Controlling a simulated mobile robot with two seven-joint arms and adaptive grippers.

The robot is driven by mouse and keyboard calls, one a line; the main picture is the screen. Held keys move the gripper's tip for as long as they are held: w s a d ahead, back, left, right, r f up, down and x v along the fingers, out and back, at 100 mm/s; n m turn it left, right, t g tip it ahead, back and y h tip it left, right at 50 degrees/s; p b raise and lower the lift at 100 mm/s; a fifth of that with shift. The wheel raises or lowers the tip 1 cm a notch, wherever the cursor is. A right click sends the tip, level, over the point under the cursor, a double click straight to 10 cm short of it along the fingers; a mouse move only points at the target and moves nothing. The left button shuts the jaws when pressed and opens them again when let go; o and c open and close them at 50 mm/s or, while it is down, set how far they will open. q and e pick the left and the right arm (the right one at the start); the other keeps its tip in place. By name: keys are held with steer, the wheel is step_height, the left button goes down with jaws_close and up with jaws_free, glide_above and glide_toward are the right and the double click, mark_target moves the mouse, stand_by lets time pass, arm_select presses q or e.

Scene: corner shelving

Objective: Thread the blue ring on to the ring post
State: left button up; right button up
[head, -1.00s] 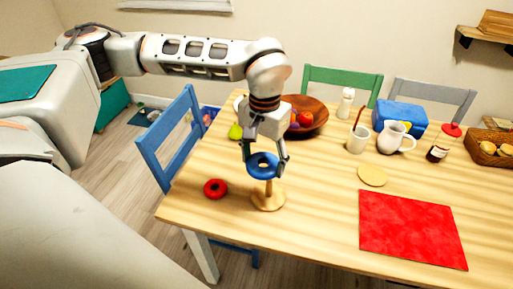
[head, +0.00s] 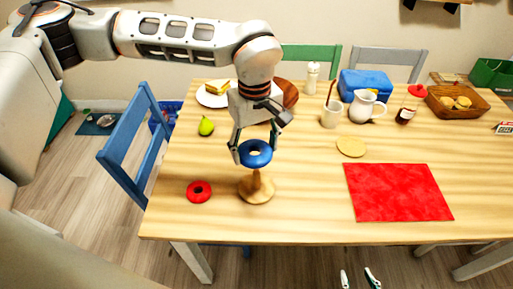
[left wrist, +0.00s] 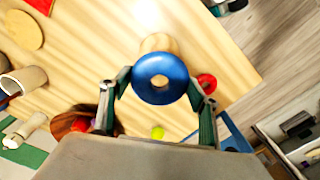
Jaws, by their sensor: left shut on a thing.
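The blue ring (head: 255,153) is held between the fingers of my left gripper (head: 254,151), roughly level at the top of the wooden ring post (head: 257,186). The post stands upright on the table, its stem and round base showing below the ring. The ring hides the post's tip, and I cannot tell whether the tip is inside the hole. In the left wrist view the ring (left wrist: 160,94) sits between both fingertips, with the post's pale base (left wrist: 160,43) partly behind it. My right gripper (head: 358,279) shows only its fingertips, apart, at the bottom edge.
A red ring (head: 199,191) lies left of the post. A red cloth (head: 398,192) and a round tan mat (head: 351,147) lie to the right.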

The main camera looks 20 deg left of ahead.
arm_select(q)
steer(key=shift+d+f, duration=0.1)
steer(key=shift+d, duration=0.15)
steer(key=shift+f+b, duration=1.2)
steer(key=shift+f, duration=0.6)
steer(key=shift+f+b, duration=0.65)
steer(key=shift+f, duration=1.25)
steer(key=shift+p, duration=0.35)
